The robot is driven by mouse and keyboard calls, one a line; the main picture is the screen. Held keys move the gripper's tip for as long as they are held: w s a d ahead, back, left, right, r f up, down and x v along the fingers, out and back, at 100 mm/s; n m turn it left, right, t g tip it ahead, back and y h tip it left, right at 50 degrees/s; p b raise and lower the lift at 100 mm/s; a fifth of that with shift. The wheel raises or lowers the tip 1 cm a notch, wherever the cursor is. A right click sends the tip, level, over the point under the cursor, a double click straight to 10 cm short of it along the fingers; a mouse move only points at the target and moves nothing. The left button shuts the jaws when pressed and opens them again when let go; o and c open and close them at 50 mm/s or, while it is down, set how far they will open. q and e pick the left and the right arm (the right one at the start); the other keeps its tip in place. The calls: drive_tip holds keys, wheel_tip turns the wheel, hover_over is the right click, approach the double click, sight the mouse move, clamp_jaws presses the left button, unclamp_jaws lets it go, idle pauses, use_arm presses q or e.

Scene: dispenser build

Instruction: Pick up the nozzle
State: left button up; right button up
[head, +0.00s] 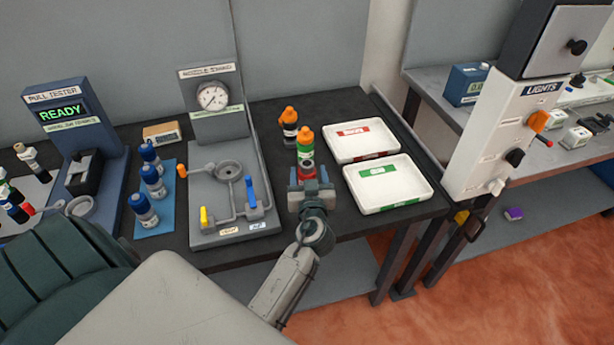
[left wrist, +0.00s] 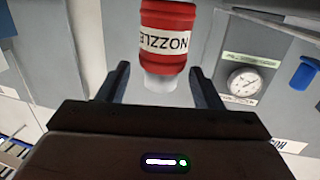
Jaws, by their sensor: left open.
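The nozzle (left wrist: 167,45) is a red cylinder with a white label reading NOZZLE, upside down in the left wrist view, and a pale end toward me. In the head view its red body (head: 308,171) shows just past my left gripper (head: 310,184), on the dark bench. The left gripper is open. In the left wrist view its fingers (left wrist: 160,82) stand either side of the nozzle's pale end, with gaps on both sides. The red body lies mostly beyond the fingertips. My right gripper is not in view.
A bottle with an orange cap and green body (head: 305,142) stands right behind the nozzle, and a dark orange-capped bottle (head: 289,125) farther back. A grey gauge stand (head: 205,165) is to the left. Red-labelled (head: 380,153) and green-labelled (head: 405,200) white trays are to the right.

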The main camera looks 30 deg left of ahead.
sight(307, 161)
use_arm(q)
drive_tip(key=p+x, duration=0.1)
drive_tip(key=x, duration=0.1)
drive_tip(key=p+x, duration=0.1)
drive_tip(key=x, duration=0.1)
drive_tip(key=shift+a+r+p, duration=0.1)
drive_tip(key=shift+r+p, duration=0.2)
drive_tip(key=shift+p, duration=0.05)
drive_tip(key=shift+w+a+f, duration=0.2)
drive_tip(key=shift+d, duration=0.1)
drive_tip(key=shift+c, duration=0.7)
drive_tip(key=shift+r, duration=0.15)
clamp_jaws()
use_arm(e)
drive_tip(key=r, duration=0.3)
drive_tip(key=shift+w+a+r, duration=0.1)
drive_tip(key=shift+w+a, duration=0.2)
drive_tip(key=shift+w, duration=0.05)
use_arm(q)
drive_tip(key=shift+r, duration=0.1)
